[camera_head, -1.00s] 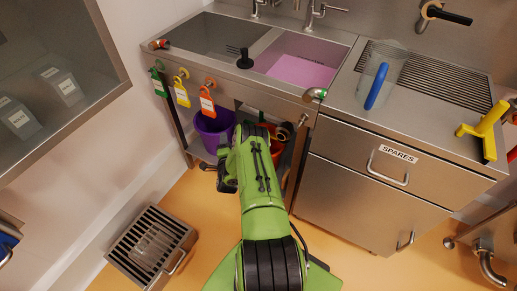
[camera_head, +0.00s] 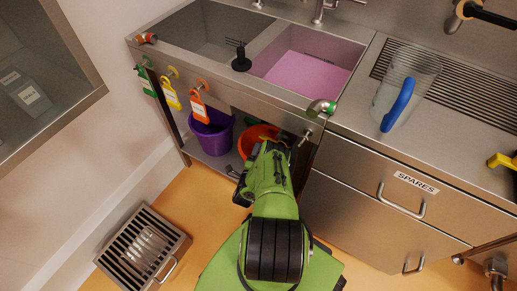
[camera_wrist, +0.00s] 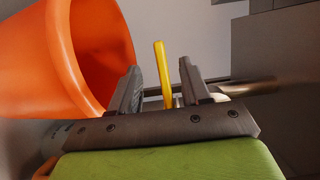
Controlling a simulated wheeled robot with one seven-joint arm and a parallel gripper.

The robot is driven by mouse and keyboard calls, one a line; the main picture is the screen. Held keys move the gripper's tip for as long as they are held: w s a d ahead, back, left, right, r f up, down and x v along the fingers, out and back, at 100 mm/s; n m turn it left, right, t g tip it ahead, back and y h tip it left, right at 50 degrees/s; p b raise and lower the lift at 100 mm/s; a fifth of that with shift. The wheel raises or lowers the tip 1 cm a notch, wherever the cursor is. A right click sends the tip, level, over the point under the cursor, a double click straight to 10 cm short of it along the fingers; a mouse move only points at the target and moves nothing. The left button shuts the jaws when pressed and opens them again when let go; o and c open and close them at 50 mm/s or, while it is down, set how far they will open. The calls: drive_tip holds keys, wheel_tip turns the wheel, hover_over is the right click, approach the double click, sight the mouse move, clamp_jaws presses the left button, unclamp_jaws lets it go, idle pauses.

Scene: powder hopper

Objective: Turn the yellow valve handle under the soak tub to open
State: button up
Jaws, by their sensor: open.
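The yellow valve handle (camera_wrist: 163,75) shows in the wrist view as a narrow upright bar. My gripper (camera_wrist: 158,66) is open, with one dark finger on each side of the bar. A gap shows between the bar and each finger; whether the bar lies fully in the jaws' depth I cannot tell. The soak tub appears to be the right-hand basin (camera_head: 308,60), holding pink liquid. In the head view my arm reaches under its front edge, and the valve handle is hidden there.
An orange bucket (camera_wrist: 85,50) stands close to my gripper's left; it also shows under the sink (camera_head: 258,136). A purple bucket (camera_head: 212,132) stands further left. Coloured tags hang on the sink front. A drawer cabinet (camera_head: 385,220) is to the right. A floor grate (camera_head: 143,250) lies lower left.

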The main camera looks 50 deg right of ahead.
sight(260, 138)
drive_tip(key=b+x, duration=0.2)
drive_tip(key=x, duration=0.6)
drive_tip(key=shift+d, duration=0.2)
drive_tip(key=c, duration=0.8)
drive_tip(key=shift+w+p+v, duration=0.25)
drive_tip(key=shift+p+v, duration=0.4)
drive_tip(key=shift+v, duration=0.75)
drive_tip(key=shift+a, duration=0.15)
drive_tip(key=shift+s+a+p, duration=0.25)
drive_tip(key=shift+a+p, duration=0.3)
drive_tip(key=shift+a, duration=0.1)
drive_tip(key=shift+s+a, duration=0.3)
drive_tip(key=shift+a, duration=0.25)
